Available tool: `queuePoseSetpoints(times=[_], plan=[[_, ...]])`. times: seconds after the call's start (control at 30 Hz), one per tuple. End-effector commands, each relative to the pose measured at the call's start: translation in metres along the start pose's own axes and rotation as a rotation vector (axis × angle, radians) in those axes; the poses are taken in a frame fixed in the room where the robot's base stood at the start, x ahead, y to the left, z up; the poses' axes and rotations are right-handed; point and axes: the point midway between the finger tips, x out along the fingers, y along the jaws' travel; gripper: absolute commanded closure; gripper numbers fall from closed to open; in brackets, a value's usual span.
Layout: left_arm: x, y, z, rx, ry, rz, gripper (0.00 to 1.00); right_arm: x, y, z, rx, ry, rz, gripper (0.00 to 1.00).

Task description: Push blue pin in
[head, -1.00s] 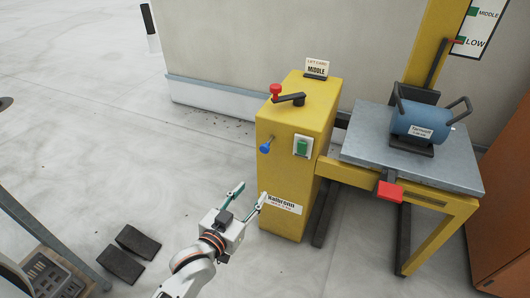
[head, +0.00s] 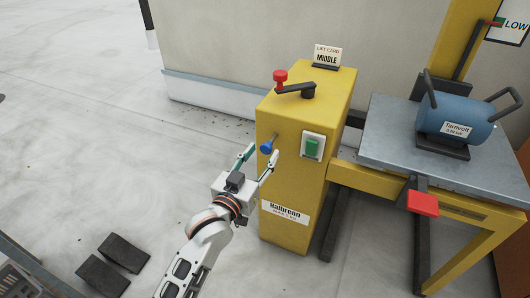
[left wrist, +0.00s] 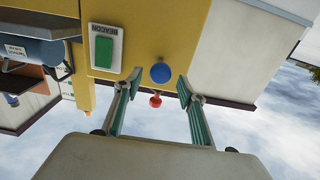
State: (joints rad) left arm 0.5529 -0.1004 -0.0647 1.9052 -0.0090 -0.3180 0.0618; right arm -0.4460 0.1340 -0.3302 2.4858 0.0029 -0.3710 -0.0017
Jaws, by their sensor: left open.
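The blue pin (head: 267,147) sticks out from the left part of the front face of a yellow cabinet (head: 289,178). Its round blue head also shows in the left wrist view (left wrist: 160,72), a little beyond the fingertips and between them. My left gripper (head: 257,153) is open and empty, with its fingers pointing at the pin. In the head view the pin head appears at the fingertips; I cannot tell whether they touch. My right gripper is not in view.
A green button (head: 312,148) sits right of the pin. A red knob (head: 280,76) and a black lever (head: 297,90) are on the cabinet top, by a "MIDDLE" card (head: 327,57). A lift table (head: 384,148) carries a blue cylinder (head: 455,120). Black blocks (head: 113,262) lie on the floor.

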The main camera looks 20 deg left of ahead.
Motion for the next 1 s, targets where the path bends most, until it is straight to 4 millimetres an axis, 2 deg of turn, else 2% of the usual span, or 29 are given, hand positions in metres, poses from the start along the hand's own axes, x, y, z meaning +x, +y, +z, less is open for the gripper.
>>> queuePoseSetpoints(times=[0.2, 0.53, 0.57, 0.7, 0.87, 1.0], plan=[[0.017, 0.000, 0.002, -0.001, -0.001, 0.000, 0.60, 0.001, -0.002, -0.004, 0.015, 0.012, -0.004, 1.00], [0.019, 0.000, 0.000, 0.000, -0.001, 0.000, 0.60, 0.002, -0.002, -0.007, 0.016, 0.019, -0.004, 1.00], [0.019, 0.000, 0.000, 0.000, -0.001, 0.000, 0.65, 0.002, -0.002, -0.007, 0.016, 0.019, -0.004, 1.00], [0.019, 0.000, 0.000, 0.000, -0.001, 0.000, 1.00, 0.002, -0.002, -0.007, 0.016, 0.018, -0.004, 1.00], [0.020, 0.000, 0.000, 0.000, 0.000, 0.000, 1.00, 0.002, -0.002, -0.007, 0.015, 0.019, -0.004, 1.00], [0.035, 0.000, -0.003, 0.001, 0.003, 0.001, 1.00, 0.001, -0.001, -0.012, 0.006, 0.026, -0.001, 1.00]])
